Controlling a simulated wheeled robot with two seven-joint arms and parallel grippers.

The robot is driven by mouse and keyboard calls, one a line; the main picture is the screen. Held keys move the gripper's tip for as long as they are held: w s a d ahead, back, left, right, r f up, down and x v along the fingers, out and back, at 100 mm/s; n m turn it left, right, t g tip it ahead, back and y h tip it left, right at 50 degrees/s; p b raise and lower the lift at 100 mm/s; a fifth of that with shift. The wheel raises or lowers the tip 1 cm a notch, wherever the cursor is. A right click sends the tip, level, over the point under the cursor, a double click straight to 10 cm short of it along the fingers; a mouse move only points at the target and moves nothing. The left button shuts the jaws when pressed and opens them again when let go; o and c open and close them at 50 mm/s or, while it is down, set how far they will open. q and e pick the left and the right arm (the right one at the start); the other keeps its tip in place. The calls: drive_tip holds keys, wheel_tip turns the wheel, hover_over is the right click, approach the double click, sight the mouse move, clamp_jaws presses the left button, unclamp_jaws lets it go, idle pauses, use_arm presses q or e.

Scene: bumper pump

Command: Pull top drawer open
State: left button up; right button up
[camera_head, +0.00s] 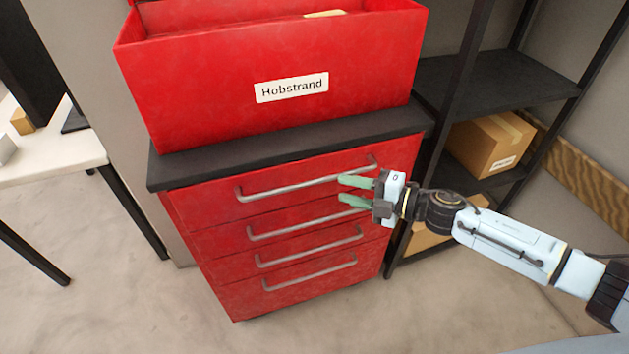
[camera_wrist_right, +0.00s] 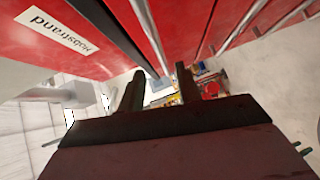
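The red cabinet's top drawer (camera_head: 210,205) sits flush with the drawers below it in the head view, so it looks closed. Its long metal handle (camera_head: 290,187) runs across the front. My right gripper (camera_head: 342,190) is open, its two green fingers apart, near the right part of this handle. No contact with the handle is clear. In the right wrist view the open gripper (camera_wrist_right: 158,85) has nothing visible held between its fingers, and red drawer fronts (camera_wrist_right: 185,22) pass beyond them. My left gripper is not in view.
A red bin (camera_head: 215,95) labelled Hobstrand stands on the cabinet's black top (camera_head: 290,139). A dark shelf rack (camera_head: 500,75) with cardboard boxes (camera_head: 492,143) is close on the right. A white table (camera_head: 50,152) is at left. The floor in front (camera_head: 130,305) is clear.

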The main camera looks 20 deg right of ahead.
sight(314, 182)
drive_tip(key=x, duration=0.9)
clamp_jaws()
